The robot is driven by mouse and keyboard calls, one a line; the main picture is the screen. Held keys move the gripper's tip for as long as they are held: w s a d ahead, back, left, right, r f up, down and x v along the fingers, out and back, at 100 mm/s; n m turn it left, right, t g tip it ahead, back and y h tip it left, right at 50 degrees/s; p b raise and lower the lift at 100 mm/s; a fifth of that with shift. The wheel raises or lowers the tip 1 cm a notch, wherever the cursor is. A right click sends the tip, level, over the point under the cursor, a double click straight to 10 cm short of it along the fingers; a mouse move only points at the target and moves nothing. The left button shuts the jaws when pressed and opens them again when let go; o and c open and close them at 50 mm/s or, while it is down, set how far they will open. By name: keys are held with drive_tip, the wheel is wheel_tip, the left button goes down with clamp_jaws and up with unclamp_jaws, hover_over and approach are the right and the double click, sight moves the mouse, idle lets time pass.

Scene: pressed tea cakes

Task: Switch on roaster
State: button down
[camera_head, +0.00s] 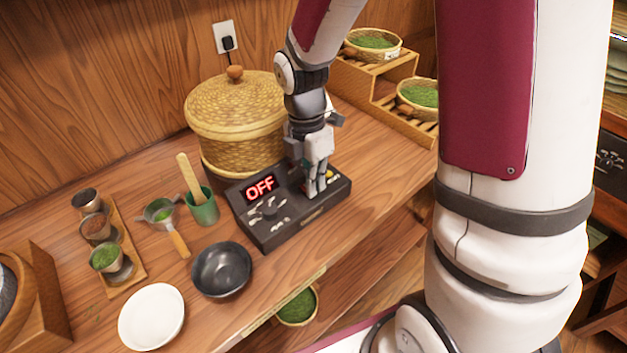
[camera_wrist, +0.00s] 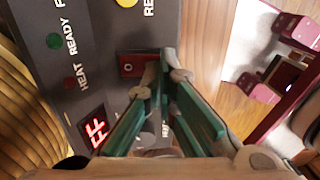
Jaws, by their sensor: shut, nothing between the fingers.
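The roaster's dark control box (camera_head: 291,223) stands on the counter in front of a lidded woven basket (camera_head: 238,120). Its red display (camera_head: 261,189) reads OFF in the head view, and part of it shows in the wrist view (camera_wrist: 97,131). My gripper (camera_head: 313,192) is shut and empty, pointing down at the right part of the box. In the wrist view its green-padded fingertips (camera_wrist: 168,72) are beside a red rocker switch (camera_wrist: 131,66). I cannot tell whether they touch it. A green light (camera_wrist: 54,41) and a red light (camera_wrist: 69,83) are labelled READY and HEAT.
A black bowl (camera_head: 221,270), a white plate (camera_head: 152,316), a green cup (camera_head: 203,208) with a wooden tool, a strainer (camera_head: 160,213) and a wooden tray (camera_head: 127,261) with small cups stand left of the box. Baskets of green leaves (camera_head: 419,95) stand on a stepped rack. Bare counter lies right of the box.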

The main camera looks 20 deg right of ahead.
drive_tip(key=shift+f, duration=0.1)
drive_tip(key=shift+s+d+f+p, duration=0.1)
drive_tip(key=shift+s+f+p, duration=0.1)
drive_tip(key=shift+f+p, duration=0.1)
drive_tip(key=shift+w, duration=0.1)
drive_tip(key=shift+r, duration=0.1)
drive_tip(key=shift+w+a+r, duration=0.25)
drive_tip(key=shift+w+r, duration=0.05)
drive_tip(key=shift+w, duration=0.4)
